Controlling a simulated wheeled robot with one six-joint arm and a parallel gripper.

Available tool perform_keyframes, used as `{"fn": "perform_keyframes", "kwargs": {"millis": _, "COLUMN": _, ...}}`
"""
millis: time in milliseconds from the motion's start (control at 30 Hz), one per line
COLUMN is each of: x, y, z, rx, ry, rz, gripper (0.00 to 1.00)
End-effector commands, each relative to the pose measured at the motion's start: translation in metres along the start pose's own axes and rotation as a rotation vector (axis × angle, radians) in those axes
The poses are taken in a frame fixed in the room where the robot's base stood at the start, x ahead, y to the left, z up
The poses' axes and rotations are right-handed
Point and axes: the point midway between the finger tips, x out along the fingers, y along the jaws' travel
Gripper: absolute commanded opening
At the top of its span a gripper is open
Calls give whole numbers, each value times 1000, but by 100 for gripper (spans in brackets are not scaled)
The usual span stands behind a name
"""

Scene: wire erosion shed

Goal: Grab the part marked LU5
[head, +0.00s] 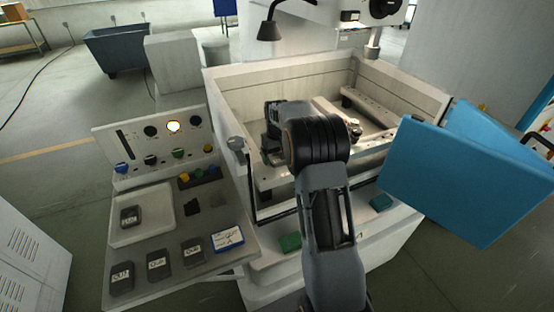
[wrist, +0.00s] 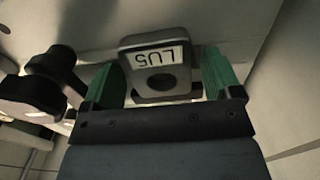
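The part marked LU5 (wrist: 155,43) is a grey block with a white label, read upside down, and a round dark recess. In the wrist view it sits between the green fingers of my gripper (wrist: 160,72). The fingers stand apart on either side of it. A gap shows between the part and the right finger; the left finger is very close to its edge, and I cannot tell if they touch. In the head view my arm reaches into the machine's open tank (head: 290,75). My fingertips and the LU5 part are hidden there by the arm.
Dark fixture pieces (wrist: 45,85) stand left of my gripper in the wrist view. The tank walls surround the arm, with a blue door (head: 450,180) at right. A side shelf (head: 210,262) holds similar labelled grey parts (head: 158,264), a white tray (head: 160,198) and a control panel (head: 155,145).

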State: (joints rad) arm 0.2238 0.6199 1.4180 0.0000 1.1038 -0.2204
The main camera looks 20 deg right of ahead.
Motion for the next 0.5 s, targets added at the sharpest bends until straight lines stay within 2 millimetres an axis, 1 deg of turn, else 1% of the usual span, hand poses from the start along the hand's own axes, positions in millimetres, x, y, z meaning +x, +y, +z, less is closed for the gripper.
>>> {"fn": "perform_keyframes", "kwargs": {"millis": 33, "x": 0, "y": 0, "z": 0, "rx": 0, "ry": 0, "rz": 0, "gripper": 79}}
{"fn": "perform_keyframes", "kwargs": {"millis": 67, "x": 0, "y": 0, "z": 0, "rx": 0, "ry": 0, "rz": 0, "gripper": 76}}
{"fn": "perform_keyframes", "kwargs": {"millis": 500, "x": 0, "y": 0, "z": 0, "rx": 0, "ry": 0, "rz": 0, "gripper": 34}}
